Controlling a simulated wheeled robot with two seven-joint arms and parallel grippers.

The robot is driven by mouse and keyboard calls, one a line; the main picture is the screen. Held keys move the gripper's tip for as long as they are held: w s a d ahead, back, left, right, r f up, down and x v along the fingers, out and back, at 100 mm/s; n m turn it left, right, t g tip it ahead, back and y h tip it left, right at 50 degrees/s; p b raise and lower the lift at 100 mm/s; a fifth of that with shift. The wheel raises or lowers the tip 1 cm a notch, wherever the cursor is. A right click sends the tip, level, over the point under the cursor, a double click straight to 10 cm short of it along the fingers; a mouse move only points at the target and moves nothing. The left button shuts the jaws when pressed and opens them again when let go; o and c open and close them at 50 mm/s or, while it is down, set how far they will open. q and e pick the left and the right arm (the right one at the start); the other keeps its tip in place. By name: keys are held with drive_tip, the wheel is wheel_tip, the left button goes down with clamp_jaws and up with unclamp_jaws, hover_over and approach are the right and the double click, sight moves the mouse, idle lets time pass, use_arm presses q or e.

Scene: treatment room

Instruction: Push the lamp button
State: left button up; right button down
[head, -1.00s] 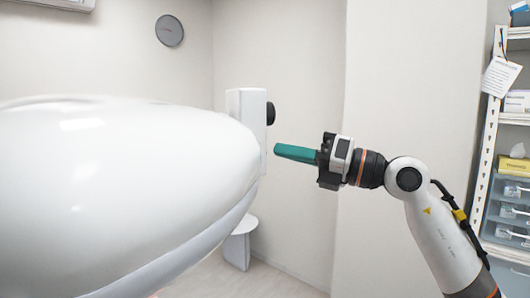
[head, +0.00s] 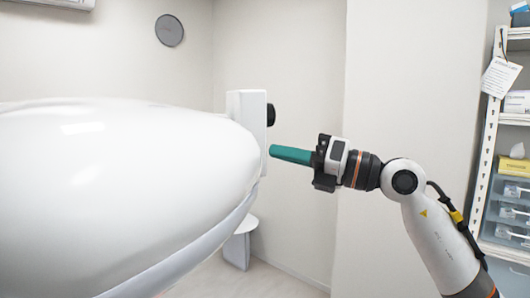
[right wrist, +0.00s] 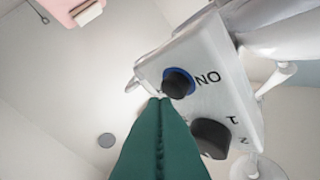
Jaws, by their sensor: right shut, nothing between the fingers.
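The large white lamp head (head: 120,190) fills the left of the head view. Its white control box (head: 248,112) is at its right end, with a black knob (head: 271,114) sticking out. In the right wrist view the button (right wrist: 178,82) is black with a blue ring, beside the letters "ON"; a larger black dial (right wrist: 211,138) marked 1 and 2 is lower on the same panel. My right gripper (head: 273,151) has its green fingers shut and empty, pointing left at the box. Its tips (right wrist: 160,101) appear just beside the button; I cannot tell whether they touch.
A shelf (head: 500,118) with boxes and drawers stands at the far right, behind my right arm. A round grey wall clock (head: 169,30) hangs at the back.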

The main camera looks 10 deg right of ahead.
drive_tip(key=shift+s+a, duration=0.1)
drive_tip(key=shift+a, duration=0.35)
idle(0.6)
drive_tip(key=shift+d, duration=0.15)
drive_tip(key=shift+w+d, duration=0.2)
drive_tip(key=shift+d, duration=0.55)
drive_tip(key=w+d, duration=0.1)
drive_tip(key=d, duration=0.5)
drive_tip(key=shift+w, duration=0.15)
